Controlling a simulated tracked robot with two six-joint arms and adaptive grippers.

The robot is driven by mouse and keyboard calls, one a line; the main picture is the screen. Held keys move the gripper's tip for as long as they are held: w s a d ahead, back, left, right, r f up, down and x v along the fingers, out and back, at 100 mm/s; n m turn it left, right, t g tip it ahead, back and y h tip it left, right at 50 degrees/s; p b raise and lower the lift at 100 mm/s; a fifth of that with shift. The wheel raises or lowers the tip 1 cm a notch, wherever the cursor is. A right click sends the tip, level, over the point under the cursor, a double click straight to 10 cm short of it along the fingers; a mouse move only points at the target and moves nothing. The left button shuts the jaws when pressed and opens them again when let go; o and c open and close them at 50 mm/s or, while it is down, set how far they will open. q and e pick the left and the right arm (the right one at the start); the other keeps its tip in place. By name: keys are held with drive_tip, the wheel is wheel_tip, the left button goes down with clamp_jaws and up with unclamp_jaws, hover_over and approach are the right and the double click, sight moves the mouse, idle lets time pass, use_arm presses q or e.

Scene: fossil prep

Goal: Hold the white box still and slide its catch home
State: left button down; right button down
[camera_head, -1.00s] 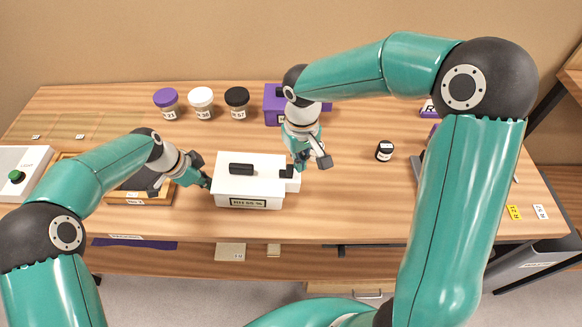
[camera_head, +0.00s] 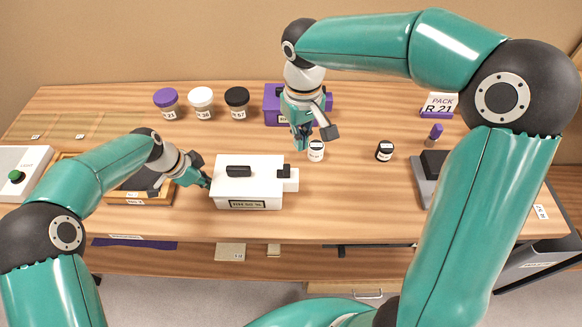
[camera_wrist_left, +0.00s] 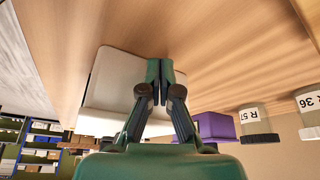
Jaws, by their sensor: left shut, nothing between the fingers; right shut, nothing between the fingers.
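The white box (camera_head: 230,190) stands on the table near its front edge, with a black handle (camera_head: 239,171) on its lid and a label on its front. Its catch, a white slide with a black knob (camera_head: 284,172), sits at the right end of the lid. My left gripper (camera_head: 206,181) is shut at the box's left side; it appears to touch the wall. In the left wrist view the shut fingers (camera_wrist_left: 160,82) are in front of the white box (camera_wrist_left: 104,85). My right gripper (camera_head: 301,141) is shut and empty, behind the catch and apart from it.
Jars with purple (camera_head: 166,97), white (camera_head: 201,96) and black (camera_head: 237,96) lids stand at the back.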

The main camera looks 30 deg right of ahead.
use_arm(q)
drive_tip(key=shift+w+a, duration=0.1)
drive_tip(key=shift+a, duration=0.05)
drive_tip(key=shift+w+a, duration=0.45)
drive_tip(key=shift+a, duration=0.25)
wheel_tip(320, 180, up, 10)
drive_tip(key=p, duration=0.4)
idle(0.5)
